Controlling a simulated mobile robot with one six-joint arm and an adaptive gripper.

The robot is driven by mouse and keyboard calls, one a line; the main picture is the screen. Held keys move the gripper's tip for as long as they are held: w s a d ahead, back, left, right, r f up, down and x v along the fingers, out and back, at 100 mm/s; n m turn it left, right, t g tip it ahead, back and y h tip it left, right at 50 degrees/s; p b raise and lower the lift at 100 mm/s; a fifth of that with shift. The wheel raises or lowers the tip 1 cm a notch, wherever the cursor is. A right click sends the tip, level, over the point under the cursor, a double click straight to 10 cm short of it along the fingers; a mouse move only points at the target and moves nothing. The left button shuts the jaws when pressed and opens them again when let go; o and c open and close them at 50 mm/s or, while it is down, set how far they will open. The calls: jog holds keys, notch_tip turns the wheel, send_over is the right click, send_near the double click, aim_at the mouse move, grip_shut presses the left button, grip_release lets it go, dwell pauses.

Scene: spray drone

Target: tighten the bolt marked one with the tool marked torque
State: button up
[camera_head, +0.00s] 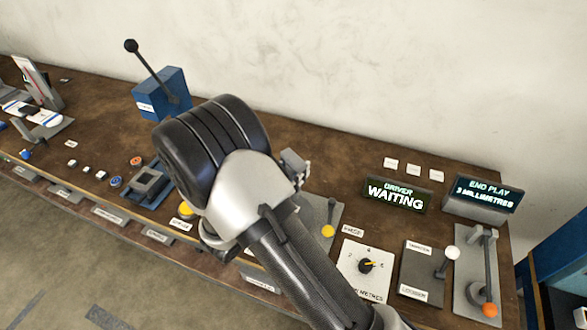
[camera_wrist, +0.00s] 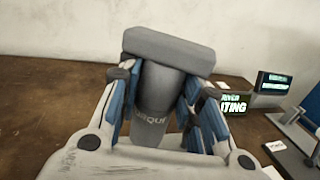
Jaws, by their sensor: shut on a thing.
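In the wrist view my gripper (camera_wrist: 160,100) is shut on a grey cylindrical tool (camera_wrist: 153,88) with blue-lined fingers on both sides. Partly readable lettering on the tool fits "torque". A wide grey block tops the tool. The tool is held up in front of the wall and bench. In the head view my arm hides most of the gripper and the tool. I cannot make out the bolt marked one in either view.
A "DRIVER WAITING" display (camera_head: 396,194) and an "END PLAY 3 MILLIMETRES" display (camera_head: 482,196) stand at the right of the brown bench (camera_head: 340,170). Nearby are a dial plate (camera_head: 364,270) and lever plates (camera_head: 422,271). A blue lever box (camera_head: 160,94) stands at the back left.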

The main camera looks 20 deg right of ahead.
aim_at(293, 157)
jog(key=shift+f+b, duration=0.75)
jog(key=shift+f, duration=0.5)
dwell(1.9)
jog(key=shift+r, duration=0.15)
dwell(0.4)
jog(key=shift+r+p, duration=2.8)
jog(key=shift+r, duration=0.75)
